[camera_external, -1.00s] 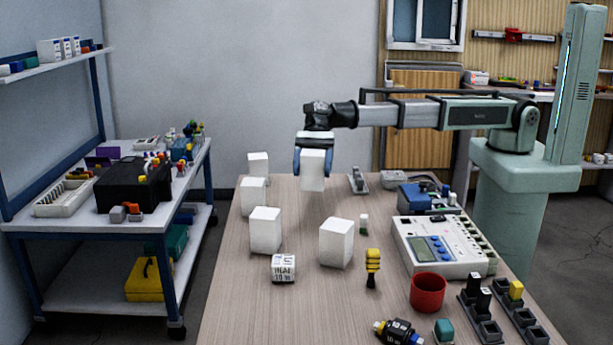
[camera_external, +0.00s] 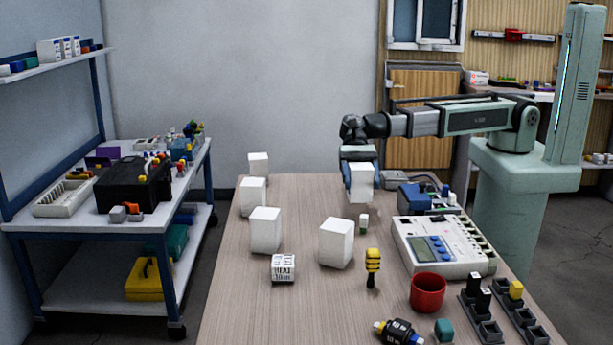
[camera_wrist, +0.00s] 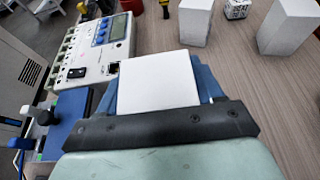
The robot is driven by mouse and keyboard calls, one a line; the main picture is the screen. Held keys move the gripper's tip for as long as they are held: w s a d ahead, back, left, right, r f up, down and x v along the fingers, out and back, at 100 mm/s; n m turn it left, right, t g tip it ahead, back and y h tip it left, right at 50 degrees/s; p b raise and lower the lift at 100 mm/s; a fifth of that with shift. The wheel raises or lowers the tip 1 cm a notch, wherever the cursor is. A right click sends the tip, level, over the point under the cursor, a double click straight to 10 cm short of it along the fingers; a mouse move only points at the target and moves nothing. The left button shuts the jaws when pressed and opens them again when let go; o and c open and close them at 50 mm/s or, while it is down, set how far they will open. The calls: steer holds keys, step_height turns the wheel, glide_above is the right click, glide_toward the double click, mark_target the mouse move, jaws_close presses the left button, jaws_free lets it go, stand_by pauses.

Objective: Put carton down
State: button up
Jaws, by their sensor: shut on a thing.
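My gripper (camera_external: 361,176) is shut on a white carton (camera_external: 361,186), with blue fingers on both sides of it. The carton is upright at the far part of the table (camera_external: 310,305); I cannot tell whether its base touches the tabletop. In the wrist view the held carton (camera_wrist: 157,82) fills the space between the blue fingers and hides what lies below it. Other white cartons stand on the table: one near the middle (camera_external: 336,243), one left of it (camera_external: 265,231), and two further back, (camera_external: 253,196) and (camera_external: 258,164).
A white meter box (camera_external: 440,248) and a blue device (camera_external: 415,200) stand right of the held carton. A printed cube (camera_external: 283,268), yellow-black tool (camera_external: 373,267) and red cup (camera_external: 428,292) stand nearer.

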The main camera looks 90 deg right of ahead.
mark_target(360, 197)
steer(key=shift+f, duration=2.7)
steer(key=shift+f, duration=0.1)
steer(key=o, duration=1.1)
steer(key=shift+d+r, duration=0.1)
steer(key=shift+r, duration=0.1)
steer(key=v, duration=1.1)
steer(key=shift+d, duration=0.4)
